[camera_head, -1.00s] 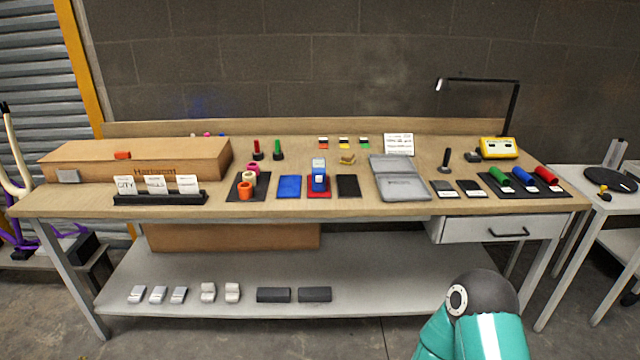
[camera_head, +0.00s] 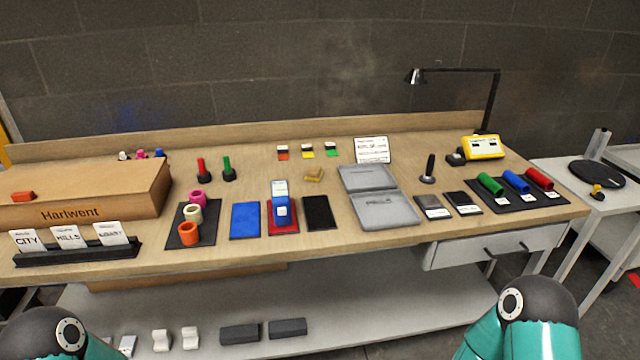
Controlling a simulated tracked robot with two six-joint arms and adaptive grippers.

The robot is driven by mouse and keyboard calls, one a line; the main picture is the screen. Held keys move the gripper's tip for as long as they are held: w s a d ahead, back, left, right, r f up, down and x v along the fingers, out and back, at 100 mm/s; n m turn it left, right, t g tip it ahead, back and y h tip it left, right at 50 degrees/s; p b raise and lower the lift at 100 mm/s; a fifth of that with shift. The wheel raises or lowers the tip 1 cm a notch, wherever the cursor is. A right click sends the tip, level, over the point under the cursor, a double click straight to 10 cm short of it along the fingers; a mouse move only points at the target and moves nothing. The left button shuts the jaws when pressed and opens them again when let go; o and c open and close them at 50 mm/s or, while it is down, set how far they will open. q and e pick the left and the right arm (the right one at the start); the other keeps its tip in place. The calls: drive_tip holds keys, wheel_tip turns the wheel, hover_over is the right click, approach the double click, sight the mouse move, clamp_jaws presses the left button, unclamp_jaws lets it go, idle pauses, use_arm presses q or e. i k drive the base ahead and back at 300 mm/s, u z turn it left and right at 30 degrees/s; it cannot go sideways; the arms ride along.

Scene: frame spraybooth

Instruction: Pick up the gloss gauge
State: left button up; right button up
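No object carries a label I can read as gloss gauge, so I cannot tell for certain which one it is. A blue handheld device (camera_head: 281,208) with a pale top stands upright on a red pad (camera_head: 284,230) in the middle of the bench. Only teal and dark parts of my arms show at the bottom left and bottom right. Both grippers are out of view.
The wooden bench (camera_head: 350,260) also holds an open grey case (camera_head: 386,215), a blue pad (camera_head: 245,220), a black pad (camera_head: 319,212), coloured rolls (camera_head: 515,180), a cardboard box (camera_head: 90,190) and a card rack (camera_head: 75,252). A lamp (camera_head: 460,71) arches over the back right.

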sight(280, 193)
drive_tip(key=z, duration=0.05)
drive_tip(key=i, duration=1.15)
drive_tip(key=u, duration=0.2)
